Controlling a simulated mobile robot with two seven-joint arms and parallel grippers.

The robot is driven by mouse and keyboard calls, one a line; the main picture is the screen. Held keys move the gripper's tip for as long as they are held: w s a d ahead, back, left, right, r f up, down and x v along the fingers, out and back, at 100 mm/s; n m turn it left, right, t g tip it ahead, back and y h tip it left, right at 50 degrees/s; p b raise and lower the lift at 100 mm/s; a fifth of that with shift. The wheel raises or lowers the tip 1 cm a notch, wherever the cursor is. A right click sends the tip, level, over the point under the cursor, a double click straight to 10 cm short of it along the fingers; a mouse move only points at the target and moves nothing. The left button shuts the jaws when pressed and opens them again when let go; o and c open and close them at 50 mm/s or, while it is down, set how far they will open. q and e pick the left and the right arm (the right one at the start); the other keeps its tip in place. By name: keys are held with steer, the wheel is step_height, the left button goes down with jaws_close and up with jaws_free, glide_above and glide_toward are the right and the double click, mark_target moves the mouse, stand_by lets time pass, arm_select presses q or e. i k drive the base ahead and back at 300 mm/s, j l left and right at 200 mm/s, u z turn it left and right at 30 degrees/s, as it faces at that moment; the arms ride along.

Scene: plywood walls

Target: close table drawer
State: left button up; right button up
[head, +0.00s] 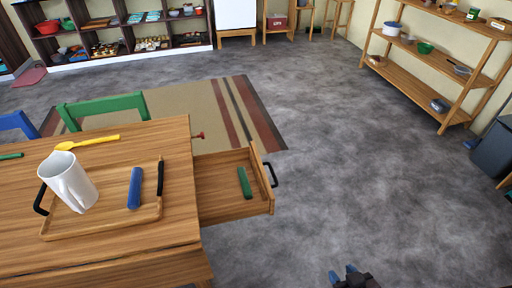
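The wooden table (110,248) stands at the left of the head view. Its drawer (222,207) is pulled out from the table's right side. The drawer has a dark handle (271,174) on its outer front, and a green stick-like object (244,183) lies inside it. My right gripper (344,272) is at the bottom edge of the view, over the floor, right of and nearer than the drawer and apart from it. Its blue fingertips look slightly apart, with nothing seen between them. My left gripper is not in view.
On the table are a wooden tray (110,228) with a white mug (70,183), a blue cylinder (135,188) and a dark pen (160,178), plus a yellow spoon (88,142). A green chair (104,107) is behind. Shelves (432,85) stand far right. Grey floor right of the drawer is clear.

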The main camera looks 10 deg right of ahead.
mark_target(220, 198)
steer(key=l+u, duration=0.2)
steer(key=l, duration=0.5)
steer(key=k+l+u, duration=0.2)
steer(key=l, duration=0.45)
steer(key=l+u, duration=0.2)
steer(key=l, duration=0.5)
steer(key=i+l, duration=0.15)
steer(key=i, duration=0.2)
steer(key=i+l+u, duration=0.1)
steer(key=i+l, duration=0.1)
steer(key=i, duration=0.1)
